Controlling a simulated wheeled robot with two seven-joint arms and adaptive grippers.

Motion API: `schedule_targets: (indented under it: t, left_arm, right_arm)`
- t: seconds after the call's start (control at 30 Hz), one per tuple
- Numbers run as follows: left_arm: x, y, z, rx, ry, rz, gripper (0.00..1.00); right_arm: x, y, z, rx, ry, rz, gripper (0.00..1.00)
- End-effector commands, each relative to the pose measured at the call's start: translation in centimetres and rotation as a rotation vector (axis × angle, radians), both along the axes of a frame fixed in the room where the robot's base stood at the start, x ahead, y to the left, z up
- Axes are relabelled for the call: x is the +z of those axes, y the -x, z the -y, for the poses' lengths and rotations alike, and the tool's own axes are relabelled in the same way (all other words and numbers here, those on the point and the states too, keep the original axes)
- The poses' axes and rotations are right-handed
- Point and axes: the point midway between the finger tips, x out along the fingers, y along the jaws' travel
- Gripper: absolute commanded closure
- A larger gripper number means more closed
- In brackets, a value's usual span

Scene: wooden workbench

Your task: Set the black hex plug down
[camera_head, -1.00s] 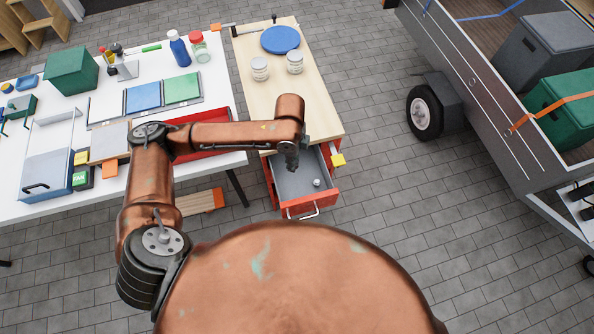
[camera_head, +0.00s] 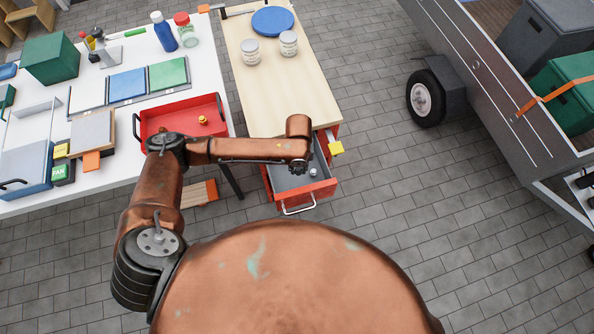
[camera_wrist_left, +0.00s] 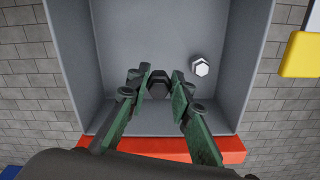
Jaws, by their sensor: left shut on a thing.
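My left gripper (camera_head: 298,167) is over the open drawer (camera_head: 314,187) of the small workbench, pointing down. In the left wrist view, its two green fingers (camera_wrist_left: 160,88) are shut on the black hex plug (camera_wrist_left: 157,86), one on each side. The plug is within the outline of the drawer's grey interior. I cannot tell whether it touches the drawer floor. In the head view the plug is hidden by my arm. My right gripper is in neither view.
A silver hex piece (camera_wrist_left: 201,67) lies in the drawer, right of the plug; it also shows in the head view (camera_head: 313,172). A yellow block (camera_head: 336,148) is beside the drawer. A red tray (camera_head: 154,124) with a brass-coloured piece (camera_head: 203,120) is on the white table.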

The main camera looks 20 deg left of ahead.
Motion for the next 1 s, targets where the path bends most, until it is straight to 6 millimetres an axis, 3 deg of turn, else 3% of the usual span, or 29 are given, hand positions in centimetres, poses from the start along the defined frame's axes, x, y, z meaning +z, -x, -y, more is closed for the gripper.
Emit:
schedule_targets:
  t: [0.4, 0.8, 0.83, 1.0]
  left_arm:
    - [-5.6, 0.0, 0.0, 0.002, 0.001, -0.001, 1.0]
    - [-6.1, -0.1, 0.0, 0.002, 0.0, 0.001, 1.0]
    - [-6.1, -0.1, 0.0, 0.002, 0.0, 0.001, 0.79]
    - [-6.1, 0.0, 0.0, 0.002, 0.001, 0.001, 0.67]
  right_arm:
    - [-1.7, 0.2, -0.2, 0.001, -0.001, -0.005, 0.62]
    - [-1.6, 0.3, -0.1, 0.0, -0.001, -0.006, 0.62]
    - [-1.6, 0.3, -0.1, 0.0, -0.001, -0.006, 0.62]
    - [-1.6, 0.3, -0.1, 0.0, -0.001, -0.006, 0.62]
